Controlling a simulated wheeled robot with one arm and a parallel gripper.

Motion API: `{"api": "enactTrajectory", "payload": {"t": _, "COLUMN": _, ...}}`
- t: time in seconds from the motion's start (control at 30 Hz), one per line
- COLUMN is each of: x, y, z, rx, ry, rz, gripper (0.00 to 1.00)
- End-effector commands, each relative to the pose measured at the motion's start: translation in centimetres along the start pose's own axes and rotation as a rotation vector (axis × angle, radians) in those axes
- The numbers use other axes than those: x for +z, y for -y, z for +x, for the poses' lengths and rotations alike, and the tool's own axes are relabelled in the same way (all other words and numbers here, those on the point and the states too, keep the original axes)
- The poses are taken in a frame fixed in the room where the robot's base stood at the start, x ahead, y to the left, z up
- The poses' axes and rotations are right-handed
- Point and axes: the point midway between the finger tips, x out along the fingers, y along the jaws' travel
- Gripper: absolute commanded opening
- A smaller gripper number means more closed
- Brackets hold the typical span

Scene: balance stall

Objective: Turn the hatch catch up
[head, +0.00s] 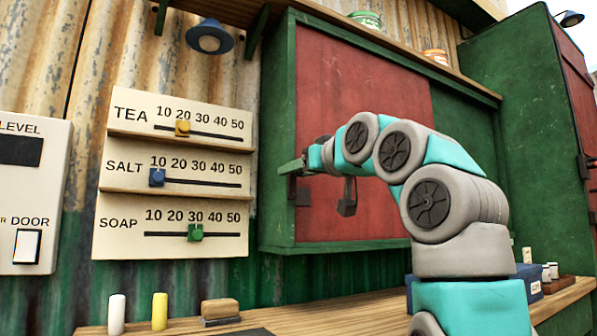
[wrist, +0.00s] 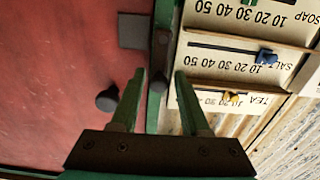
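The hatch is a red panel (head: 365,110) in a green frame (head: 276,120). The catch (head: 292,188) is a small dark bar on the frame's left post, seeming to hang downward; my gripper partly covers it. In the wrist view, which is upside down, the catch (wrist: 161,45) runs along the post between and beyond my fingertips. My gripper (head: 290,167) is at the post, by the catch's upper part. In the wrist view my gripper (wrist: 160,73) is open, with a gap at each finger. I cannot tell whether it touches anything.
A dark plate (wrist: 132,30) sits on the panel beside the catch. A dark handle (head: 347,196) sticks out from the panel, close to my gripper. The price board (head: 120,178) with sliders is left of the hatch. A wooden counter (head: 370,308) lies below.

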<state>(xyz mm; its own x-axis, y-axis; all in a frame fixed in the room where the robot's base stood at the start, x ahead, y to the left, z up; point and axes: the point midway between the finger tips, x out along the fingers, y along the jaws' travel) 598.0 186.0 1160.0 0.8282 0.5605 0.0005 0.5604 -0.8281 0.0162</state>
Motion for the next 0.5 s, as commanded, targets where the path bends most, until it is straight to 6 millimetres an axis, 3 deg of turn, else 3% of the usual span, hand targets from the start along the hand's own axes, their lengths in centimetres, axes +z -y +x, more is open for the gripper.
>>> {"api": "enactTrajectory", "payload": {"t": 0.1, "x": 0.02, "y": -0.03, "z": 0.00, "rx": 0.000, "ry": 0.000, "rz": 0.001, "gripper": 0.57}}
{"api": "enactTrajectory", "payload": {"t": 0.5, "x": 0.05, "y": -0.09, "z": -0.84, "rx": 0.001, "ry": -0.002, "rz": 0.002, "gripper": 0.57}}
